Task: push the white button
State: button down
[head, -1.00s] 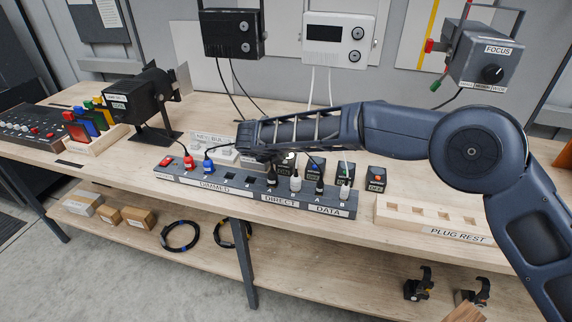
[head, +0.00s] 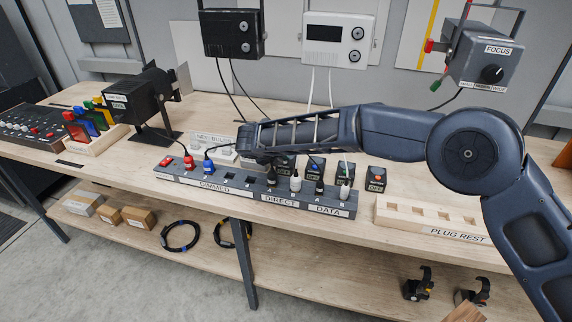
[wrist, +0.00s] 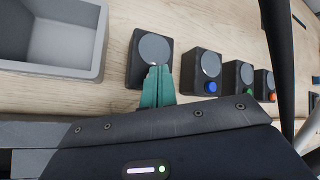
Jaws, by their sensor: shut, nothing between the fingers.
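In the wrist view, my gripper (wrist: 157,88) is shut, its teal fingertips together and empty. They are over the lower part of a black box (wrist: 135,62) with a round grey disc. No white button shows; the fingertips cover the spot where the neighbouring boxes carry their buttons. I cannot tell whether the tips touch the box. To its right stand similar boxes with a blue button (wrist: 210,87), a green button (wrist: 248,92) and an orange button (wrist: 272,97). In the head view, my arm hides the gripper and part of the leftmost box (head: 287,165).
A grey tray (wrist: 98,70) lies left of the box in the wrist view. In the head view, a socket strip (head: 245,190) with several plugs runs in front of the boxes. A wooden plug rest (head: 425,222) stands to the right. Cables rise from the plugs near my arm.

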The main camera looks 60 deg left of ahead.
jog(key=shift+r, duration=0.45)
jog(key=shift+r, duration=0.1)
jog(key=shift+r, duration=2.9)
